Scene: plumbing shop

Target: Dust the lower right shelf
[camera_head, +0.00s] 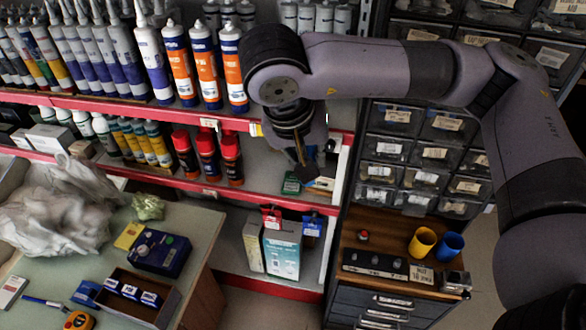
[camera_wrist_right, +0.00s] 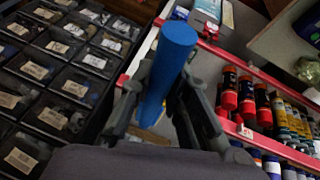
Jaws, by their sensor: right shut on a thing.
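My right gripper (camera_head: 299,142) reaches in from the right in the head view and points down over the right end of the lower shelf (camera_head: 262,176), which has a red front edge. In the wrist view the right gripper (camera_wrist_right: 168,112) is shut around a blue round handle (camera_wrist_right: 170,62). In the head view a thin tan piece and a dark tip (camera_head: 308,172) show below the jaws, just above the shelf; I cannot tell if the tip touches it. A small green box (camera_head: 291,183) lies beside the tip. My left gripper is not in view.
Red-and-black cans (camera_head: 207,155) stand left of the gripper on the same shelf. Orange and white cartridges (camera_head: 203,66) crowd the shelf above. Boxes (camera_head: 282,247) stand on the bottom level. Drawer bins (camera_head: 395,150) and a wooden-topped cabinet with a yellow cup (camera_head: 422,243) are at right.

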